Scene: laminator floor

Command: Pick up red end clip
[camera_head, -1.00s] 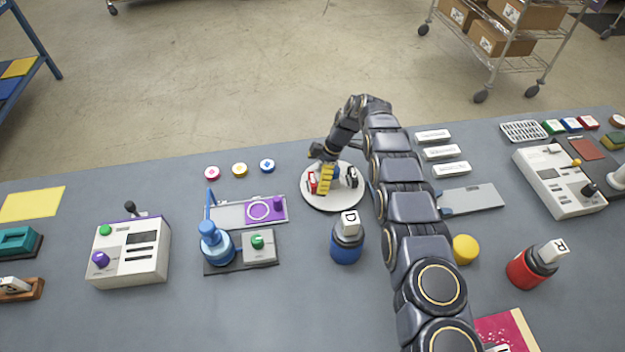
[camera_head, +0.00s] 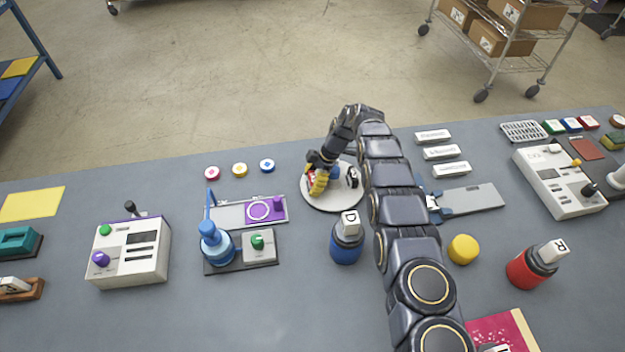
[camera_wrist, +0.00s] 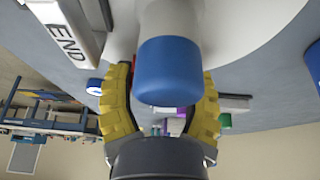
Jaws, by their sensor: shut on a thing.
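A white round plate (camera_head: 332,203) lies on the grey table in the head view. My gripper (camera_head: 318,184) is low over its left half, with yellow fingers. A small red thing, perhaps the red end clip (camera_head: 311,177), shows partly behind the fingers at the plate's left. A white and dark clip (camera_head: 352,179) stands at the plate's right. In the wrist view my gripper (camera_wrist: 168,78) has its fingers on both sides of a blue-capped white post (camera_wrist: 170,70), seemingly gripping it. A white piece marked END (camera_wrist: 62,32) is at upper left there.
A blue bottle (camera_head: 346,241) stands in front of the plate. Three round buttons (camera_head: 240,170) and a purple-and-grey fixture (camera_head: 235,212) are to the left. White labelled blocks (camera_head: 441,152) and a grey board (camera_head: 470,200) are to the right.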

